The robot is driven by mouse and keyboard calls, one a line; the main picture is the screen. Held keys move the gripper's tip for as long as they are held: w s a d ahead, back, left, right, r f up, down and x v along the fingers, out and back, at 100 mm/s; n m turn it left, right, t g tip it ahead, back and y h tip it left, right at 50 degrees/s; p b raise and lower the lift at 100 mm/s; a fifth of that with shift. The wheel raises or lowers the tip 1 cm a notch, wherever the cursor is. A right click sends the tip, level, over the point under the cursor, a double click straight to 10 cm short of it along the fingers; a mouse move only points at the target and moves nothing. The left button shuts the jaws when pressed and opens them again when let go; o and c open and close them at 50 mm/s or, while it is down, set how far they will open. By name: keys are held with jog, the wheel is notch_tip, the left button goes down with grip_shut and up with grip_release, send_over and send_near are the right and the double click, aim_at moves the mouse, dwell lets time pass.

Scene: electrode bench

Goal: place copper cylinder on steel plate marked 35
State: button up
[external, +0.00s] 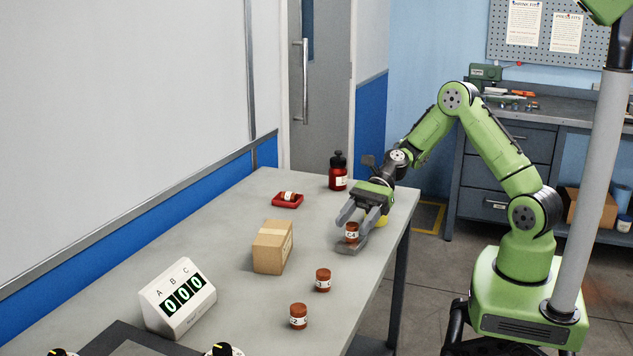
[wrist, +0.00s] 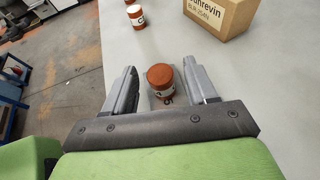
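My gripper (external: 359,217) is open, with one finger on each side of a copper cylinder (external: 351,232). In the wrist view the cylinder (wrist: 160,76) stands between the fingers, with a gap to each. Two more copper cylinders stand on the bench nearer the camera, one in the middle (external: 323,279) and one closer (external: 298,316).
A cardboard box (external: 272,247) stands left of the cylinders. A dark red bottle (external: 338,172) stands at the back. A yellow item (external: 382,222) is partly hidden by my gripper. The bench's right edge is close to the plate.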

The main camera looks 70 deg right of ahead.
jog(key=shift+r, duration=0.2)
jog(key=p+v, duration=0.4)
jog(key=v, duration=0.8)
jog(key=s+a+r+n+h, duration=0.45)
jog(key=s+n+h, duration=0.45)
jog(key=n, duration=0.3)
jog(key=s+d+r+n+t+h, duration=0.1)
jog(key=s+d+r+n+h, duration=0.1)
jog(key=s+n, duration=0.2)
jog(key=s+d+r+n+t+h, duration=0.1)
jog(key=s+d+r+n+h, duration=0.1)
jog(key=s, duration=0.6)
jog(key=d+r+n, duration=0.1)
jog(key=n, duration=0.1)
jog(key=shift+n, duration=0.4)
